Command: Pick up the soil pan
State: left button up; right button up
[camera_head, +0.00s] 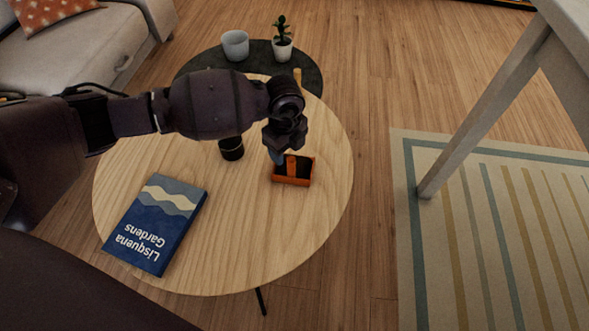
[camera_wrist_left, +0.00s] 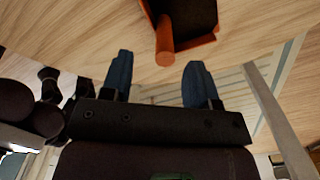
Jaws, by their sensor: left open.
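The soil pan (camera_head: 291,179) is a small orange pan with a dark inside. It rests on the round wooden table, right of the table's middle. My left gripper (camera_head: 279,157) is open and points down at the pan's far left edge. In the left wrist view the pan (camera_wrist_left: 207,40) shows at the top, with its round orange handle (camera_wrist_left: 165,45) pointing towards the space between the blue fingertips (camera_wrist_left: 158,64). The handle is not clasped. My wrist partly covers the pan's far side in the head view. My right gripper is not seen.
A blue book (camera_head: 155,225) lies at the table's near left. A dark cup (camera_head: 231,149) stands beneath my left forearm. Behind is a dark round table (camera_head: 207,58) with a pale pot (camera_head: 235,45) and a potted plant (camera_head: 282,46). The wooden tabletop (camera_head: 255,240) is clear in front of the pan.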

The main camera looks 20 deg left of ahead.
aim_at(291, 159)
pick_arm(q)
jog(key=f+b, duration=0.1)
jog(key=f, duration=0.1)
jog(key=f+b, duration=0.1)
jog(key=d+f, duration=0.1)
jog(key=f, duration=0.1)
jog(key=shift+w+f+b, duration=0.1)
jog(key=shift+f+b, duration=0.25)
jog(key=shift+b, duration=0.05)
jog(key=shift+w+f, duration=0.1)
jog(key=shift+f, duration=0.1)
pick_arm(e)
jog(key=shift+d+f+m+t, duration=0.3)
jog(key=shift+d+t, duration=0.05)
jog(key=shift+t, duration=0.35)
pick_arm(q)
jog(key=shift+r, duration=0.15)
jog(key=shift+c, duration=0.3)
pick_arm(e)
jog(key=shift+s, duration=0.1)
pick_arm(q)
grip_shut()
